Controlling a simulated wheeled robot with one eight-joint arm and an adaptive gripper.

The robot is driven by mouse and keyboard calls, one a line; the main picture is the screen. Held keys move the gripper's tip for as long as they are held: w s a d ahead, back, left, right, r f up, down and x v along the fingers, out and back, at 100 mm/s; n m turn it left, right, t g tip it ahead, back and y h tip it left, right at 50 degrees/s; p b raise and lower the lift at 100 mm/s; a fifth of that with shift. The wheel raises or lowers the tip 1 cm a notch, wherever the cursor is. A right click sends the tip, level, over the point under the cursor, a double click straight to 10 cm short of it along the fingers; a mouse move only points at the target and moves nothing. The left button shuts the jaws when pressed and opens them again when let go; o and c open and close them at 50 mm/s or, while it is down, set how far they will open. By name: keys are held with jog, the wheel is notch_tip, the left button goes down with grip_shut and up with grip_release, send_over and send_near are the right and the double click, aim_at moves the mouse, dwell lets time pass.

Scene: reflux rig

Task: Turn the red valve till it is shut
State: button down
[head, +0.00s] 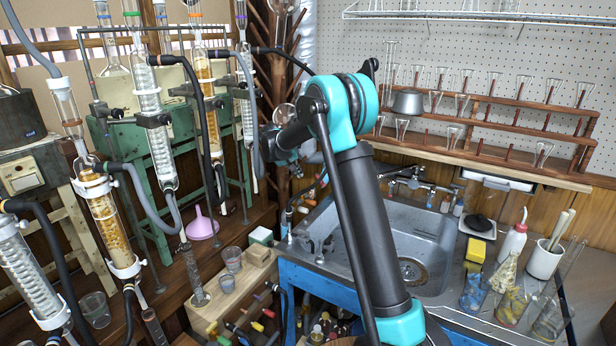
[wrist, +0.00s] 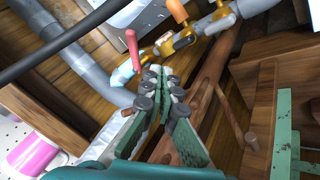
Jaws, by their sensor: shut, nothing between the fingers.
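The red valve's handle (wrist: 133,50) shows in the wrist view, just above and left of my fingertips. It is a red lever standing up from a fitting on the pipework. My gripper (wrist: 157,73) is shut and empty, its green fingers together. Its tips are close to the lever's lower end; I cannot tell whether they touch it. An orange lever (wrist: 177,11) on a brass fitting sits to the upper right. In the head view my arm reaches toward the wall left of the sink, and I cannot make out the red lever there.
A grey pipe (wrist: 70,50) runs along the left in the wrist view, and a wooden beam passes below the fingers. In the head view, glass columns and hoses crowd the left, and a steel sink (head: 425,250) is at the right.

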aim_at(323, 183)
jog(key=x, duration=0.8)
jog(key=shift+d, duration=0.1)
jog(key=d, duration=0.2)
jog(key=w+d, duration=0.1)
jog(key=shift+f, duration=0.35)
jog(key=shift+d, duration=0.6)
jog(key=shift+d+n, duration=0.5)
jog(key=shift+s+d+n+t+y, duration=0.1)
jog(key=shift+d+n+t+y, duration=0.5)
jog(key=shift+d+n+y, duration=0.55)
jog(key=shift+w+d+n+y, duration=0.2)
jog(key=shift+w+d+n, duration=0.05)
jog(key=shift+d+n, duration=0.3)
jog(key=shift+w+d+n+y, duration=0.25)
jog(key=shift+d+n, duration=0.15)
jog(key=shift+d, duration=0.3)
jog(key=shift+w+d+n+y, duration=0.2)
jog(key=shift+d+n, duration=0.3)
jog(key=shift+d, duration=0.2)
